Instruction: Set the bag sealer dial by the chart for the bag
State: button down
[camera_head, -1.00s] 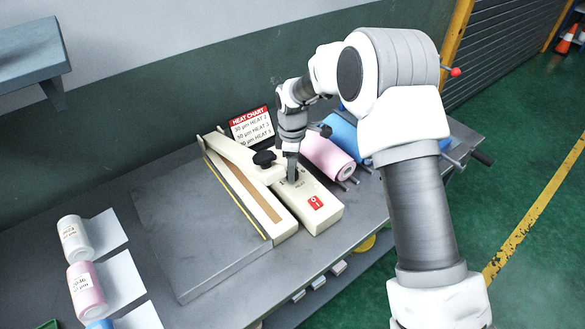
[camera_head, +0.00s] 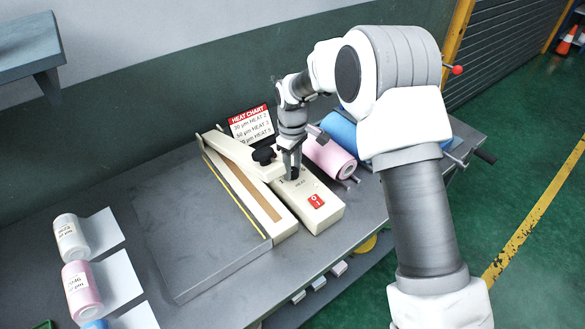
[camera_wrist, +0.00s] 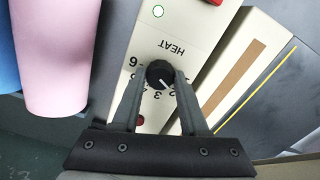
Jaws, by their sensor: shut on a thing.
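The cream bag sealer (camera_head: 318,219) stands on the grey bench, its arm (camera_head: 238,156) raised at an angle. My gripper (camera_head: 292,172) points down over its control panel and is shut on the black dial (camera_wrist: 159,74). In the wrist view the fingers lie on both sides of the dial. Its white pointer line aims to the lower right, near the 2; the fingers hide part of the scale, and a 6 and 3 show. The heat chart (camera_head: 251,125) stands behind the sealer; its top line reads 30 µm HEAT 2, while the lower lines are partly unclear.
A red switch (camera_head: 316,201) is on the sealer. Pink (camera_head: 329,159) and blue (camera_head: 340,130) rolls lie right of it. Labelled white (camera_head: 71,238) and pink (camera_head: 81,288) rolls with pale sheets stand at left. The grey plate (camera_head: 200,250) before the sealer is bare.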

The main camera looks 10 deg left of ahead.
aim_at(293, 170)
jog(key=shift+m, duration=0.8)
jog(key=shift+c, duration=2.1)
grip_release()
jog(key=shift+r, duration=0.1)
notch_tip(293, 170, up, 17)
jog(key=shift+r, duration=0.15)
